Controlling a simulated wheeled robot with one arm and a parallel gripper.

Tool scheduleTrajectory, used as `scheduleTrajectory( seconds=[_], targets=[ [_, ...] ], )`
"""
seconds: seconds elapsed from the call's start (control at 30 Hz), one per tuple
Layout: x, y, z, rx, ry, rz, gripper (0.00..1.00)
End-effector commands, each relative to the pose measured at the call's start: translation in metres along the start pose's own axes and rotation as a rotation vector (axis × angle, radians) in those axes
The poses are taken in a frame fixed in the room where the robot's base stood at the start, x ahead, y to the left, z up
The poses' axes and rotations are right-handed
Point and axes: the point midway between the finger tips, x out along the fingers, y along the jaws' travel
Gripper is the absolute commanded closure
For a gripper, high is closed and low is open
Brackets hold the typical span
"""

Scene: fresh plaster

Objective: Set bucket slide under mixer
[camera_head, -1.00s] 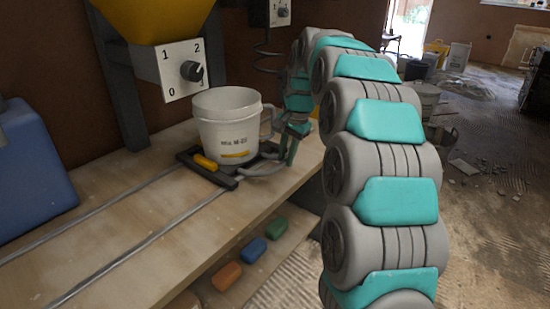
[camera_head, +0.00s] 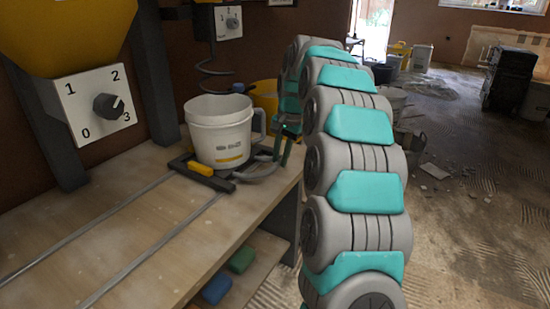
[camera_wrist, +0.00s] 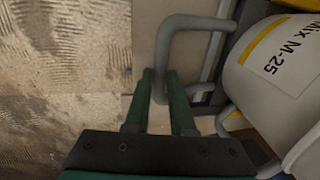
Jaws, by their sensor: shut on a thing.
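The white bucket (camera_head: 219,132), with a grey side handle, stands upright on the dark slide (camera_head: 216,183). The slide sits at the far end of two metal rails on the bench. My gripper (camera_head: 280,150) is to the right of the bucket, fingers low. In the wrist view, its green fingers (camera_wrist: 168,100) are shut on the slide's grey loop handle (camera_wrist: 167,48). The bucket (camera_wrist: 292,75) shows beside it, with a "Mix M-25" label.
A dial panel (camera_head: 93,107) hangs below the hopper. The bench (camera_head: 90,230) is clear along the rails to the left. A blue block (camera_head: 217,289) and a green block (camera_head: 241,259) lie on the lower shelf.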

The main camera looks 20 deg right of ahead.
Motion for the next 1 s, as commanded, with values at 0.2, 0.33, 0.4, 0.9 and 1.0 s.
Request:
scheduleTrajectory(
  seconds=[0.2, 0.33, 0.4, 0.9, 1.0],
  targets=[
    [-0.0013, 0.0000, -0.0047, 0.001, 0.008, -0.006, 1.00],
    [-0.0016, -0.0001, -0.0053, 0.002, 0.010, -0.006, 1.00],
    [-0.0017, 0.0000, -0.0055, 0.002, 0.011, -0.007, 1.00],
    [-0.0011, 0.0004, -0.0035, 0.001, 0.005, -0.003, 0.48],
    [-0.0043, 0.0003, -0.0037, 0.001, 0.005, -0.004, 0.48]
  ],
)
